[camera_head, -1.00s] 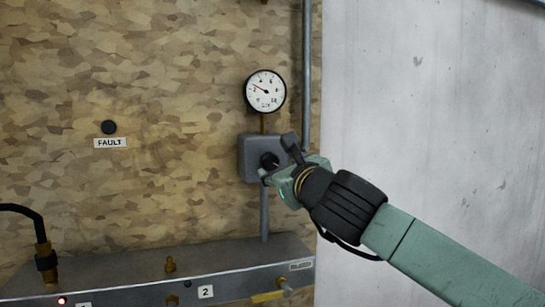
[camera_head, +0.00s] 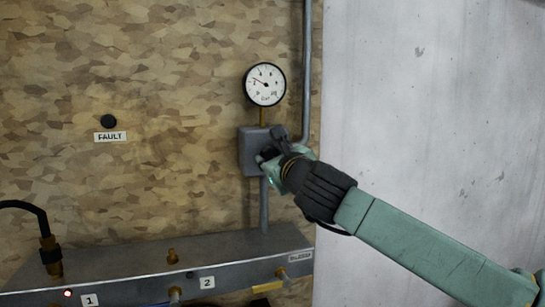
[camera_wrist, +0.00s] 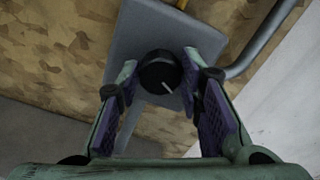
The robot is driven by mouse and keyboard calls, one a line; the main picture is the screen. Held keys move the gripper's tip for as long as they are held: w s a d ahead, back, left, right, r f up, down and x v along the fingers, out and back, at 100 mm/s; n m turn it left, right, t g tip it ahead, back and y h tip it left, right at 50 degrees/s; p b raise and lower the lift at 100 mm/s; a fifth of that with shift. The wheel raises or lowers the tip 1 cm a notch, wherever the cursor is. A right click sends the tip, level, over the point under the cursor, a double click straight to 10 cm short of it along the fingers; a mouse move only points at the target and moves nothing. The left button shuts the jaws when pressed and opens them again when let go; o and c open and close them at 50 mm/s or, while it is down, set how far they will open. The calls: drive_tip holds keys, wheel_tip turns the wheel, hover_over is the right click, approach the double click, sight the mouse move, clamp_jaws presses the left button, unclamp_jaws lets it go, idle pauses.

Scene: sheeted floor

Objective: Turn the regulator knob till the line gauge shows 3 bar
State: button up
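The round white line gauge (camera_head: 265,84) hangs on the board above a grey regulator box (camera_head: 249,152). Its needle points to the upper left, near the 2 mark; the small figures are hard to read. The black regulator knob (camera_wrist: 160,72) shows in the wrist view, on the face of the box (camera_wrist: 150,35), with a white line pointing to the lower right. My gripper (camera_head: 270,157) is at the box and mostly hides the knob in the head view.
A grey pipe (camera_head: 306,75) runs down right of the gauge and bends into the box. A metal manifold (camera_head: 130,262) with numbered brass fittings lies below. A FAULT label (camera_head: 110,136) is at left, and a pale wall (camera_head: 420,110) at right.

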drive_tip(key=c, duration=0.6)
drive_tip(key=shift+f+b, duration=0.15)
drive_tip(key=shift+b, duration=0.35)
drive_tip(key=shift+c, duration=0.2)
drive_tip(key=shift+f+b, duration=0.1)
drive_tip(key=shift+b, duration=0.6)
drive_tip(key=b, duration=0.4)
drive_tip(key=shift+m, duration=0.4)
drive_tip(key=b, duration=0.2)
drive_tip(key=shift+m+b, duration=0.3)
drive_tip(key=shift+b, duration=0.1)
drive_tip(key=shift+r+b, duration=0.3)
drive_tip(key=shift+b, duration=0.1)
drive_tip(key=o, duration=1.1)
drive_tip(key=shift+o, duration=0.2)
